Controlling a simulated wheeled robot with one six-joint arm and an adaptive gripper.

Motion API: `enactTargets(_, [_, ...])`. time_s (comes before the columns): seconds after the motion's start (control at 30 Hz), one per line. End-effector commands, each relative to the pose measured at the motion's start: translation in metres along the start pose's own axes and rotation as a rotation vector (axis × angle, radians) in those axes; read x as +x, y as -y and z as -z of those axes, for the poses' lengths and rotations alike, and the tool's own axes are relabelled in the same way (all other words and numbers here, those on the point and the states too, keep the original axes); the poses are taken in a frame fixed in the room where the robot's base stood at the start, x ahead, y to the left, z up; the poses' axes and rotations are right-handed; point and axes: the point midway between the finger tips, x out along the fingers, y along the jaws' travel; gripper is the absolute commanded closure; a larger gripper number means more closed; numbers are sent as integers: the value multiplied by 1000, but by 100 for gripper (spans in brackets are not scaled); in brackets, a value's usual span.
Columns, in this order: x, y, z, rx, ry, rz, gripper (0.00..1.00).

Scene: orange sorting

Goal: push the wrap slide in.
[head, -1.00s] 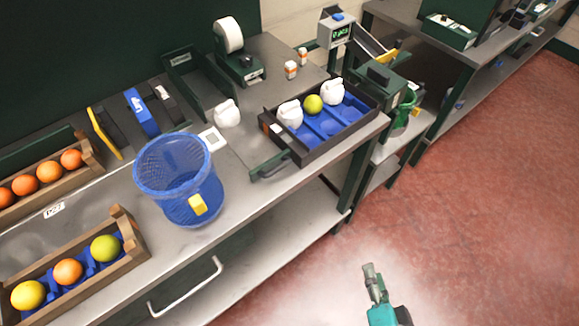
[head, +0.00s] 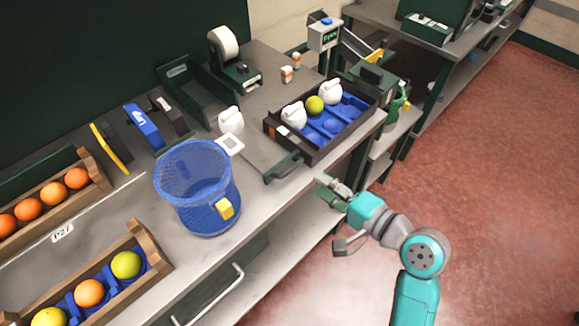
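What looks like the wrap slide is a flat grey plate (head: 257,152) on the bench with a dark handle (head: 284,168) at its front edge. The handle sticks out over the bench front, left of the black tray. My gripper (head: 329,185) is in front of the bench, right of the handle and apart from it. It points left toward the bench edge. Its fingers are too small to tell if they are open or shut, and I see nothing held.
The black tray (head: 314,158) holds two white wrapped items and a yellow-green fruit in blue cups. A blue mesh basket (head: 198,185) stands left of the handle. Wooden crates (head: 155,262) of fruit lie further left. The red floor at right is clear.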

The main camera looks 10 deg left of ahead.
Motion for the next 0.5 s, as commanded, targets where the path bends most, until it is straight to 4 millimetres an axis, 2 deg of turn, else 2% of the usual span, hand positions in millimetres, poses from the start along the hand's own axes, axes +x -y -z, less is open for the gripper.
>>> enactTargets(0.5, [82,0,-1,-2,1,0,61])
